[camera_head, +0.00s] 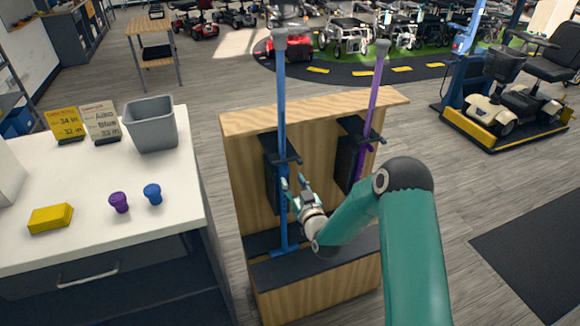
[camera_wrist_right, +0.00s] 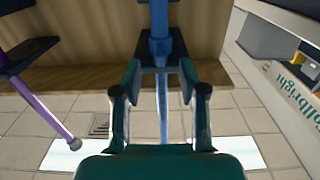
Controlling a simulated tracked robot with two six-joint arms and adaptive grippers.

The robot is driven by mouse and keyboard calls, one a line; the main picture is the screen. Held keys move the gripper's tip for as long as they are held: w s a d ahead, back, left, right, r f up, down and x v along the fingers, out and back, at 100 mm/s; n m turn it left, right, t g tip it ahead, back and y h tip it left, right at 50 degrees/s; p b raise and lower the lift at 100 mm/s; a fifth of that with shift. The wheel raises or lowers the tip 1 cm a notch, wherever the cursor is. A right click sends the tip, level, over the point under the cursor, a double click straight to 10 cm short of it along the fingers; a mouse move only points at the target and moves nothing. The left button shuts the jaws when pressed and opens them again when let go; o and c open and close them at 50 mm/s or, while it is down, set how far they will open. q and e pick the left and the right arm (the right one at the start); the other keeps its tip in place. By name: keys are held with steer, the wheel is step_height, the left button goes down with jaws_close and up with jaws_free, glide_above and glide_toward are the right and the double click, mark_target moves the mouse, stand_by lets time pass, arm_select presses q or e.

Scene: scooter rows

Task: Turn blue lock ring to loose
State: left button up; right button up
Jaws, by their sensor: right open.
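A blue cane (camera_head: 281,110) stands upright in a wooden stand, held by a black bracket. In the right wrist view, a wider blue collar, apparently the blue lock ring (camera_wrist_right: 160,46), sits around the cane shaft. In the head view I cannot make out the ring clearly near the fingers. My right gripper (camera_head: 293,184) is open at the shaft, below the bracket. In its wrist view the fingers (camera_wrist_right: 160,80) lie on either side of the shaft, with a gap visible. The ring's setting cannot be read. My left gripper is not in view.
A purple cane (camera_head: 372,95) stands in the wooden stand (camera_head: 235,190), right of the blue one. A white counter (camera_head: 80,180) at left holds a grey bin (camera_head: 150,124), a yellow block (camera_head: 50,218), a purple knob (camera_head: 119,203) and a blue knob (camera_head: 153,194).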

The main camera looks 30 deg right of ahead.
mark_target(288, 173)
steer(key=p+x, duration=0.1)
steer(key=x, duration=0.4)
steer(key=shift+w+d, duration=0.15)
steer(key=shift+w, duration=0.2)
